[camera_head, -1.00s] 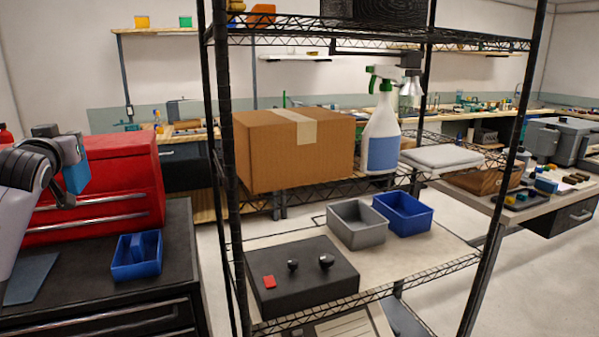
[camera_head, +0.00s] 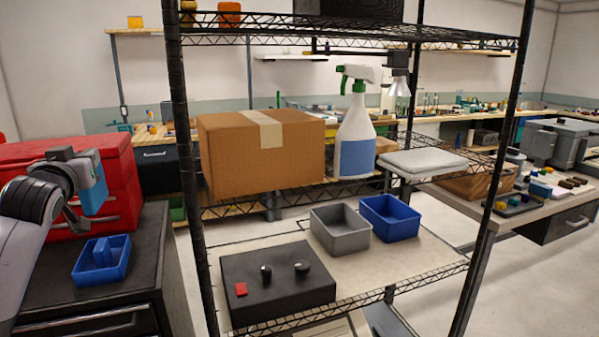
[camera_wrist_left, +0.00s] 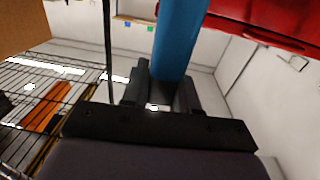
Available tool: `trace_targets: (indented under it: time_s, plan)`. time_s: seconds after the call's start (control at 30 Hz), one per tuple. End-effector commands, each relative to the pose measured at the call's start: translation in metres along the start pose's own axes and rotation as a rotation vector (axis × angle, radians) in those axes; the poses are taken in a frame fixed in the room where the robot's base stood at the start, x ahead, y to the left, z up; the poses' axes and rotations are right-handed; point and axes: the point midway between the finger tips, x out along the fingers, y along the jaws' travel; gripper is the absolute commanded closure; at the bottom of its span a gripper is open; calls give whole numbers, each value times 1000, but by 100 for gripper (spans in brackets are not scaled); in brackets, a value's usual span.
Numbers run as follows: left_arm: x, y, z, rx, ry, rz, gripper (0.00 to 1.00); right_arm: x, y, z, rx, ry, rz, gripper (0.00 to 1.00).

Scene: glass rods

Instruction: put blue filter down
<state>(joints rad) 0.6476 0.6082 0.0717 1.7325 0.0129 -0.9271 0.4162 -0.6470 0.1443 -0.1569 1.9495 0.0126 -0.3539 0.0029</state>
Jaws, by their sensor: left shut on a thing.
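The blue filter (camera_head: 94,192) is a light-blue block held in my left gripper (camera_head: 78,186) in the head view. It is in front of the red toolbox, above the black cabinet top and above the blue bin. In the left wrist view the blue filter (camera_wrist_left: 180,38) stretches away from between the dark fingers of my left gripper (camera_wrist_left: 160,92), which is shut on it. My right gripper is in neither view.
A dark blue bin (camera_head: 121,262) with a divider stands on the black cabinet (camera_head: 60,290) beside the red toolbox (camera_head: 122,170). A wire shelf rack (camera_head: 188,170) holds a cardboard box (camera_head: 262,165), a spray bottle (camera_head: 355,150), a grey bin (camera_head: 340,244) and a blue bin (camera_head: 390,232).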

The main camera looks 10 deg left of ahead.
Motion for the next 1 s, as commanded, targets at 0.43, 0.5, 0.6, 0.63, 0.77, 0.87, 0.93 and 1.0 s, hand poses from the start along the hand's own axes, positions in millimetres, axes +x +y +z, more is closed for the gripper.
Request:
trace_targets:
  time_s: [0.43, 0.5, 0.6, 0.63, 0.77, 0.87, 0.93, 1.0]
  plan:
    - [-106, 72, 96, -4, -7, 169, 100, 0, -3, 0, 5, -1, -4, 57]
    - [-124, 85, 111, -5, -7, 198, 100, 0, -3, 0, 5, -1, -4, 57]
    - [-150, 102, 134, -5, -9, 237, 100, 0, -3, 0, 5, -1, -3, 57]
    - [-158, 108, 141, -5, -9, 250, 100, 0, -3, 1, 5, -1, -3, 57]
    - [-191, 130, 171, -7, -11, 302, 100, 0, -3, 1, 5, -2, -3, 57]
    - [-217, 148, 194, -5, -10, 343, 100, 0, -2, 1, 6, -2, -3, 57]
    - [-234, 160, 209, -6, -10, 370, 100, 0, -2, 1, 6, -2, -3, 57]
    - [-250, 171, 222, -4, -9, 394, 100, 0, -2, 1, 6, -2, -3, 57]
